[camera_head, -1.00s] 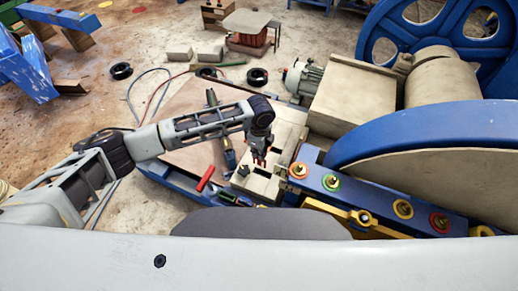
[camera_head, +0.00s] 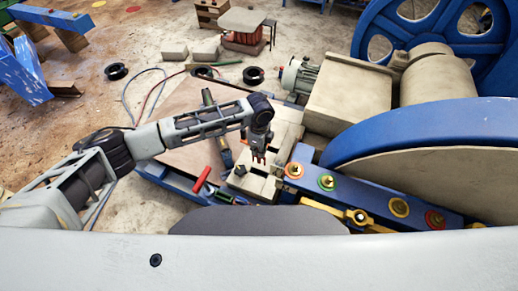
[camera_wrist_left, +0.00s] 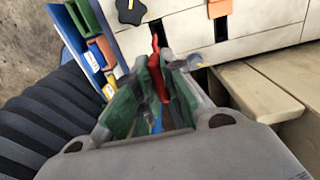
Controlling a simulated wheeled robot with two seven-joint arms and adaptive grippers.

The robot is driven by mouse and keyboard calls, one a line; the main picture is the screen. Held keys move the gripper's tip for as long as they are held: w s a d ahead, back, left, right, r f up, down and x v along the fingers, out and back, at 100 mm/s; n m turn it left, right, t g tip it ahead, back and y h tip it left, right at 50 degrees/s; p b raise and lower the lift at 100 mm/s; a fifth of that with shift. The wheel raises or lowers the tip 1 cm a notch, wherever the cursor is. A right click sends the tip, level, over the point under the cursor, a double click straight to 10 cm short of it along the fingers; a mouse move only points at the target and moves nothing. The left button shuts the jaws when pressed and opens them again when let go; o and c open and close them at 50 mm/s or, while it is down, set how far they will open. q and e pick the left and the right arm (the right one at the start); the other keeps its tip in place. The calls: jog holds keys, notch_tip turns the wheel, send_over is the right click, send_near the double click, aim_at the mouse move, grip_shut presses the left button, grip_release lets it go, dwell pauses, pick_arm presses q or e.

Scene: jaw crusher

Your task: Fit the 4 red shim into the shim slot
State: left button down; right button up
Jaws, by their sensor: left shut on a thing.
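My left gripper (camera_head: 258,158) hangs over the cream block (camera_head: 252,183) beside the crusher. In the left wrist view, its fingers (camera_wrist_left: 165,85) are shut on a red shim (camera_wrist_left: 156,75), which stands up between them. The shim's upper end sticks out past the fingers towards the cream block. Dark slots (camera_wrist_left: 221,28) show in that block, one with an orange piece (camera_wrist_left: 219,8) at its upper end. The fingers hide part of the shim, and I cannot tell whether it touches the block. My right gripper is not in view.
A black star knob (camera_wrist_left: 131,10) sits on the cream block. A blue rack (camera_wrist_left: 88,58) with green and orange pieces stands beside it. A red-handled tool (camera_head: 203,179) lies close by. The blue beam with coloured discs (camera_head: 327,182) and the large wheel (camera_head: 430,135) bound the right side.

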pick_arm(q)
jog(key=shift+r, duration=0.1)
jog(key=shift+p, duration=0.45)
jog(key=b, duration=0.2)
send_over(259, 162)
jog(key=shift+w+f, duration=0.1)
jog(key=shift+f, duration=2.2)
jog(key=shift+f, duration=0.15)
jog(key=shift+f+b, duration=0.35)
jog(key=shift+f, duration=0.65)
jog(key=shift+f, duration=0.65)
jog(key=shift+f+b, duration=0.35)
jog(key=shift+f, duration=0.4)
